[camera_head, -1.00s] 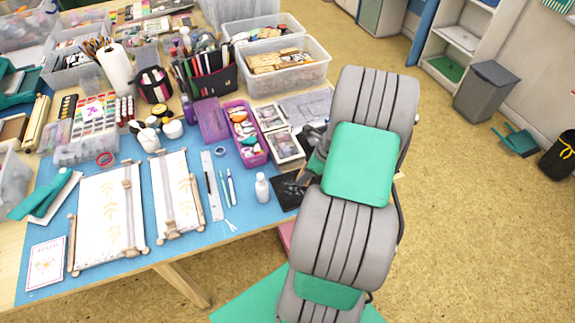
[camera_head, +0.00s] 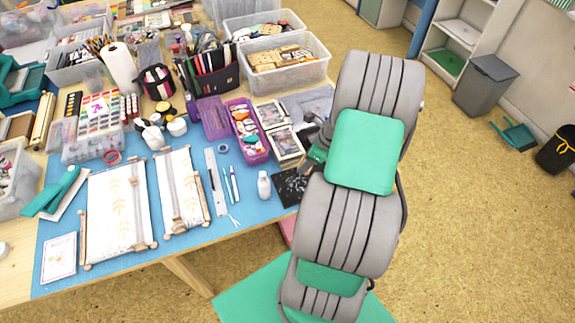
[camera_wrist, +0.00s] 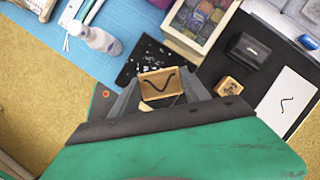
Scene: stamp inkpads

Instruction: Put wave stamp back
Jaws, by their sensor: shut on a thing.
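A small wooden stamp with a black wave line on its face (camera_wrist: 160,81) is in the wrist view, gripped by my gripper (camera_wrist: 158,96). The gripper is shut on it, and the stamp looks held above the table, near a black speckled sheet (camera_wrist: 139,57). A second small wooden stamp (camera_wrist: 228,87) with a dark print lies to the right, apart from the gripper. A black inkpad (camera_wrist: 247,49) and a white card with a wave mark (camera_wrist: 287,103) are beyond it. In the head view my arm hides most of the gripper and the held stamp.
A framed box with coloured squares (camera_wrist: 203,14) stands beyond the black sheet. A white bottle (camera_head: 264,185) stands left of the sheet (camera_head: 291,186). A clear bin of wooden stamps (camera_head: 285,77) is at the back. The table's front edge is close by.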

